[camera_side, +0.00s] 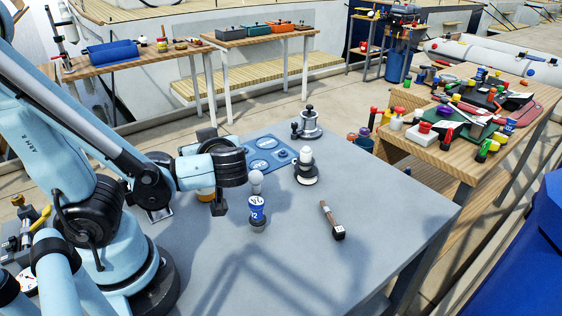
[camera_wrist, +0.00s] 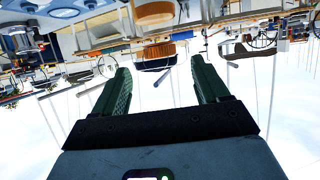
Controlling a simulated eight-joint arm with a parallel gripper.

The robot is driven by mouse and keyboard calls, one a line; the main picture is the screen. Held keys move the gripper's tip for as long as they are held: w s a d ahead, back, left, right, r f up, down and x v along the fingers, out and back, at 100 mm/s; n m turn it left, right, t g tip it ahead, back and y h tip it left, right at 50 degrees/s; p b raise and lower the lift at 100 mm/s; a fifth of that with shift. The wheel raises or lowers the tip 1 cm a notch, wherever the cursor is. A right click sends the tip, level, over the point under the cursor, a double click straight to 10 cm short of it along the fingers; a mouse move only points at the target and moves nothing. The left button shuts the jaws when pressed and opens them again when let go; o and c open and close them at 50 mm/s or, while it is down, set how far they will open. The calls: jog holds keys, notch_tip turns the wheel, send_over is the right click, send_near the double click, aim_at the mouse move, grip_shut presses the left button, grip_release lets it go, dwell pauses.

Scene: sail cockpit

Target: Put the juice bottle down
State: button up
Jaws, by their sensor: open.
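No object is plainly a juice bottle. An amber, rounded thing (camera_side: 205,194) on the grey table (camera_side: 385,215) is partly hidden behind my gripper (camera_side: 231,166) in the side view, and I cannot tell whether it is the bottle. In the wrist view my gripper (camera_wrist: 160,66) has its two dark fingers spread wide with nothing held between them. A blue item with a white label (camera_side: 257,210) stands upright just right of my gripper, with a pale round-topped piece (camera_side: 256,182) behind it. A white-topped item (camera_side: 305,160) stands farther right.
A blue mat with round wells (camera_side: 262,159) lies behind my gripper. A metal fitting (camera_side: 308,125) stands at the table's back. A mallet-like tool (camera_side: 332,220) lies right of centre. The front of the table is clear. A crowded wooden bench (camera_side: 440,158) stands at right.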

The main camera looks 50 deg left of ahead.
jog(key=w+d+m+t+h, duration=0.5)
jog(key=w+d+m+h, duration=0.2)
jog(key=d+m+h, duration=0.3)
jog(key=m+h, duration=0.3)
jog(key=m, duration=0.3)
jog(key=shift+w+d+f, duration=0.15)
jog(key=shift+w+d, duration=0.15)
jog(key=shift+w, duration=0.05)
